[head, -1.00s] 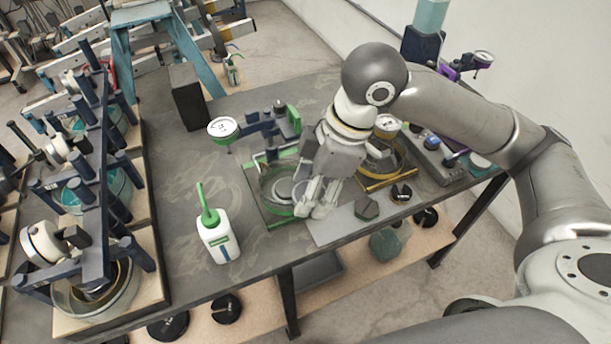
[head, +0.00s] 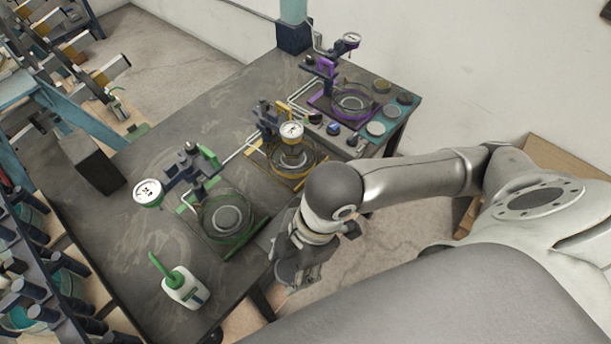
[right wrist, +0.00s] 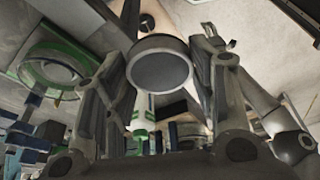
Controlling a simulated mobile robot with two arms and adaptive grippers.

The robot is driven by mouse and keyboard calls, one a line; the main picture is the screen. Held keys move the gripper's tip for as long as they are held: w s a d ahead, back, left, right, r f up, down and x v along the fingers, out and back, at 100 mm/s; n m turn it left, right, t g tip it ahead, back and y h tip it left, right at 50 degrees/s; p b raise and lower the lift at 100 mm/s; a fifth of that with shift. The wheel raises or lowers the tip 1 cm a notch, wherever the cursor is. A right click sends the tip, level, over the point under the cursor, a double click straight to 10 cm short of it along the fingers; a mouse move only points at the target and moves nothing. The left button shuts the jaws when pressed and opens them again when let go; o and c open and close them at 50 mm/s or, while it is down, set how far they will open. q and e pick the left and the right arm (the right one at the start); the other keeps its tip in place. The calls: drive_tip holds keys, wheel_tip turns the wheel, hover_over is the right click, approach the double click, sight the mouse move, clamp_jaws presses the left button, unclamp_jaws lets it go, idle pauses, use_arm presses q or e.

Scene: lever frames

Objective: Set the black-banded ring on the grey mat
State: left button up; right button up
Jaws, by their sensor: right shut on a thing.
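My right gripper (head: 290,276) hangs in front of the table's near edge, pointing down. In the right wrist view its fingers stand on both sides of a round piece (right wrist: 160,68) with a dark grey face and a paler rim, and are shut on it. I cannot tell whether this piece has a black band. The grey mat cannot be made out for certain in the head view; my right wrist and gripper cover part of the table's near edge. My left gripper is not in view.
A green fixture (head: 228,240) with a dial gauge (head: 148,193), a yellow fixture (head: 292,160) and a purple fixture (head: 345,103) stand along the table. A white bottle with a green spout (head: 185,288) stands near the front edge. A black block (head: 90,165) stands at left.

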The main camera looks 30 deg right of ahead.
drive_tip(key=w+f+b, duration=0.1)
drive_tip(key=b, duration=0.1)
drive_tip(key=w+f+b, duration=0.1)
drive_tip(key=b, duration=0.2)
drive_tip(key=shift+w+d, duration=0.25)
drive_tip(key=shift+w, duration=0.05)
drive_tip(key=w+b, duration=0.2)
drive_tip(key=b, duration=0.5)
drive_tip(key=p, duration=0.2)
hover_over(274, 236)
drive_tip(key=f, duration=0.7)
drive_tip(key=shift+s+d, duration=0.35)
drive_tip(key=shift+w+f, duration=0.3)
drive_tip(key=shift+f, duration=0.1)
wheel_tip(274, 236, down, 3)
drive_tip(key=shift+p, duration=0.7)
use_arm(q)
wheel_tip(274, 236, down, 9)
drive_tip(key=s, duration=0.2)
use_arm(e)
drive_tip(key=shift+d+f, duration=0.1)
drive_tip(key=shift+f, duration=0.15)
drive_tip(key=o, duration=1.1)
